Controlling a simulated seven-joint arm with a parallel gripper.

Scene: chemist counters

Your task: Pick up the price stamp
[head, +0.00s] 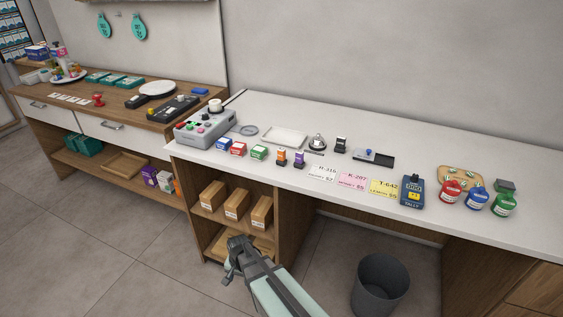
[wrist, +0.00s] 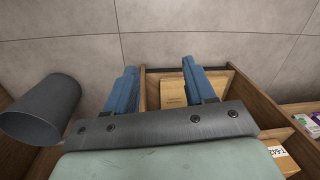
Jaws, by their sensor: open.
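I cannot tell for certain which thing is the price stamp. A dark, upright stamp-like piece (head: 341,144) stands on the white counter (head: 420,160), right of the silver bell. A small orange-and-dark piece (head: 281,157) and a purple one (head: 299,159) stand near the counter's front edge. A red knobbed stamp (head: 99,100) stands on the wooden counter at left. My gripper (head: 236,258) is open and empty, low in front of the shelf under the white counter, well away from these. Its blue fingers (wrist: 158,66) are apart in the wrist view; no stamp is recognisable there.
A grey machine (head: 205,127), small coloured boxes, price cards (head: 352,181), a blue-and-yellow device (head: 412,192) and round coloured containers (head: 477,198) stand along the white counter. Brown boxes (head: 236,204) fill the shelf beneath. A dark bin (head: 380,284) stands on the floor to the right.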

